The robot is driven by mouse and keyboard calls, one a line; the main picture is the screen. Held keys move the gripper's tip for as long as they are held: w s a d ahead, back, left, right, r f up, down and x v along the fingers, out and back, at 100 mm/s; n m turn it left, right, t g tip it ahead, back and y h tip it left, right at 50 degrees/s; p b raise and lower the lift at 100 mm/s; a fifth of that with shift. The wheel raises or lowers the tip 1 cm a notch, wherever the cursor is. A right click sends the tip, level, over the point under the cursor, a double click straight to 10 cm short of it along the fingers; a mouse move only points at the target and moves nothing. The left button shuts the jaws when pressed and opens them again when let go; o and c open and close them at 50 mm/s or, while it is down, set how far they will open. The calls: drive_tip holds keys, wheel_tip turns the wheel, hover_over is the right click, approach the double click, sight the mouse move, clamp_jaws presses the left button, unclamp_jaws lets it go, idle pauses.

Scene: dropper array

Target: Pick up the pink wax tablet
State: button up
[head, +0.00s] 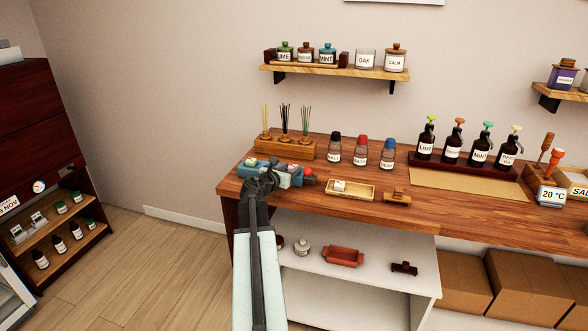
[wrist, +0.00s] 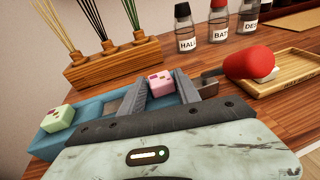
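The pink wax tablet (wrist: 161,83) has darker red marks on top and sits in a blue tray (wrist: 60,149) on the wooden bench. My gripper (wrist: 158,92) is open, with its two grey fingers apart on either side of the tablet in the wrist view. There is a gap between the left finger and the tablet; whether the right finger touches it I cannot tell. In the head view my gripper (head: 262,183) is over the tray and hides part of it.
A pale green tablet (wrist: 58,118) is at the tray's left end. A red rounded object (wrist: 248,62) lies close on the right, by a wooden tray (head: 351,192). A reed diffuser stand (head: 285,148) and several labelled shakers (head: 361,151) stand behind.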

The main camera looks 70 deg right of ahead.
clamp_jaws()
wheel_tip(320, 180, up, 10)
drive_tip(key=p, duration=1)
